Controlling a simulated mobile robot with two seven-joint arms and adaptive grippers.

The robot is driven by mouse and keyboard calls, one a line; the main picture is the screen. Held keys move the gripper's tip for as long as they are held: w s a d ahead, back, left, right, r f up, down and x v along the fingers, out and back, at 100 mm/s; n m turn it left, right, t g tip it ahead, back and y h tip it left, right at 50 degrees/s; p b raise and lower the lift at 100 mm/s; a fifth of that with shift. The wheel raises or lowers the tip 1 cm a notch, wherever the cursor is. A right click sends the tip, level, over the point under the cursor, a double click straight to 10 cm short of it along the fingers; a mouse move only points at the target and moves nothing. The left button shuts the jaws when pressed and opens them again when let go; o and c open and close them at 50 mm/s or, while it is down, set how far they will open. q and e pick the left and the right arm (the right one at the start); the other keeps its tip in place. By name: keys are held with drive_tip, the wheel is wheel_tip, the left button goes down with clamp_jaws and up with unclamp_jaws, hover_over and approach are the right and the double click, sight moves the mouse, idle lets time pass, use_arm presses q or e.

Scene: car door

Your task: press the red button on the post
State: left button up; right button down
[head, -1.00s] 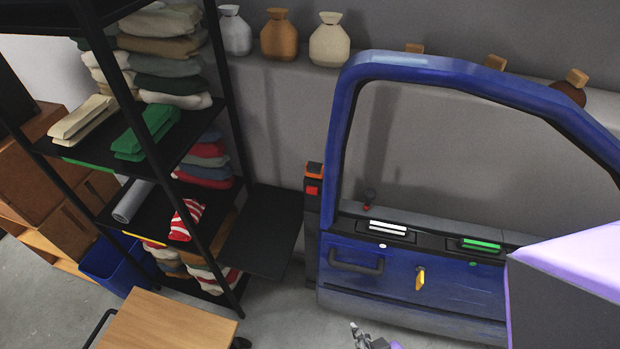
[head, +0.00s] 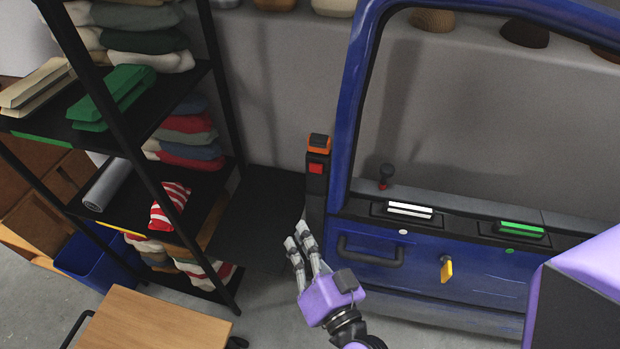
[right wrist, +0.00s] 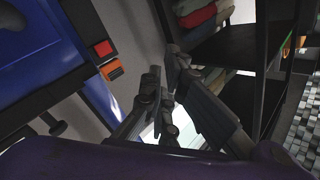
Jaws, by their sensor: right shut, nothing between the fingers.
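The post stands at the left edge of the blue car door. My right gripper (head: 297,236) is shut and empty, below and a little left of the button in the head view, apart from it. In the right wrist view the red button (right wrist: 103,48) and orange block (right wrist: 112,70) show to the left of the right gripper's fingertips (right wrist: 164,62). Nothing hides the button. My left gripper is not in view.
The blue car door (head: 385,285) has a dark handle, a yellow tab (head: 446,269) and white and green switches. A black shelf rack (head: 125,150) with folded cloth stands left, with a dark panel (head: 255,215) beside the post. A wooden tabletop (head: 155,330) is at front left.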

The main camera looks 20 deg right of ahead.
drive_tip(key=w+d+r+m+h+b, duration=0.35)
drive_tip(key=w+m+h, duration=0.45)
drive_tip(key=m, duration=0.3)
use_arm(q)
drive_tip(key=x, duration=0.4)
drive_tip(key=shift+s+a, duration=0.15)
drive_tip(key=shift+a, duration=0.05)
use_arm(e)
wheel_tip(320, 180, down, 7)
drive_tip(key=w+a+m+g+y, duration=0.1)
drive_tip(key=a+m+g, duration=0.1)
drive_tip(key=g, duration=0.4)
drive_tip(key=shift+w+a+f, duration=0.2)
drive_tip(key=shift+w+a, duration=0.1)
drive_tip(key=shift+a, duration=0.1)
